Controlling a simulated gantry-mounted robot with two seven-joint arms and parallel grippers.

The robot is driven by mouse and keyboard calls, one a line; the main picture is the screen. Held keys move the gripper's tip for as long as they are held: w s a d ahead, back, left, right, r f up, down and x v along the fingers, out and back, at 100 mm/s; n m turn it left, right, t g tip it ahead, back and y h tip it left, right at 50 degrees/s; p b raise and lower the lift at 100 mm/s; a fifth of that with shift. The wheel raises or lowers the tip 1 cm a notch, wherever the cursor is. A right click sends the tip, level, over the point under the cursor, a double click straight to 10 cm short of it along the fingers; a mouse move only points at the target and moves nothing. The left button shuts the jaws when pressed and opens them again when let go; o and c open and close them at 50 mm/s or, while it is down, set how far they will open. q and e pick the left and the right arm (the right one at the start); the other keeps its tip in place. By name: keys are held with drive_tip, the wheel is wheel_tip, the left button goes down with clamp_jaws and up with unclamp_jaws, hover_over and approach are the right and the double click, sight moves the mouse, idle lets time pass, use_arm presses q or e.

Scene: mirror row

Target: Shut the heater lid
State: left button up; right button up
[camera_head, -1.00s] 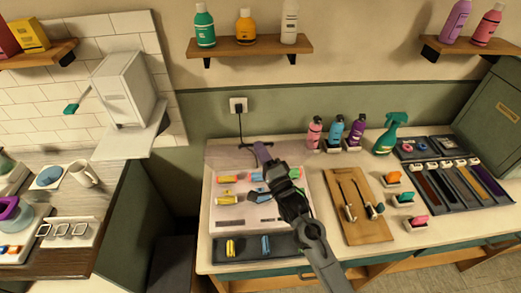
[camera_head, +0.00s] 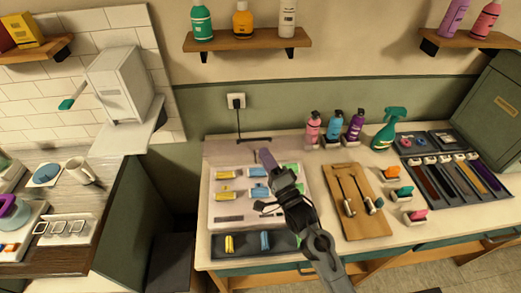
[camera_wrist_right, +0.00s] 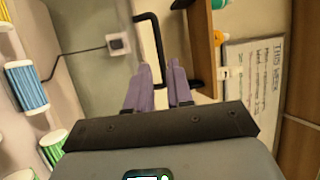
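The heater is the pale flat box (camera_head: 222,212) on the counter, with yellow, blue and green rollers on top. Its lid (camera_head: 222,152) appears raised at the back, brownish and see-through, with a black bar handle (camera_head: 256,140) on it. The handle also shows in the right wrist view (camera_wrist_right: 158,45). My right gripper (camera_head: 266,158) has purple fingers and is over the back of the heater, just in front of the handle in the picture. In the wrist view a narrow gap shows between its fingertips (camera_wrist_right: 160,66); I see nothing held. Contact with the handle cannot be told. My left gripper is not in view.
A black tray (camera_head: 285,243) with two rollers lies in front of the heater. A wooden board (camera_head: 365,222) with tools is to its right. Bottles (camera_head: 335,125) stand behind. A wall socket (camera_head: 236,101) with a cord is behind the heater; a shelf (camera_head: 250,42) is above.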

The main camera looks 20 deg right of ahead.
drive_tip(key=v, duration=0.6)
drive_tip(key=shift+s+b, duration=0.2)
drive_tip(key=shift+b, duration=0.25)
drive_tip(key=shift+c, duration=0.5)
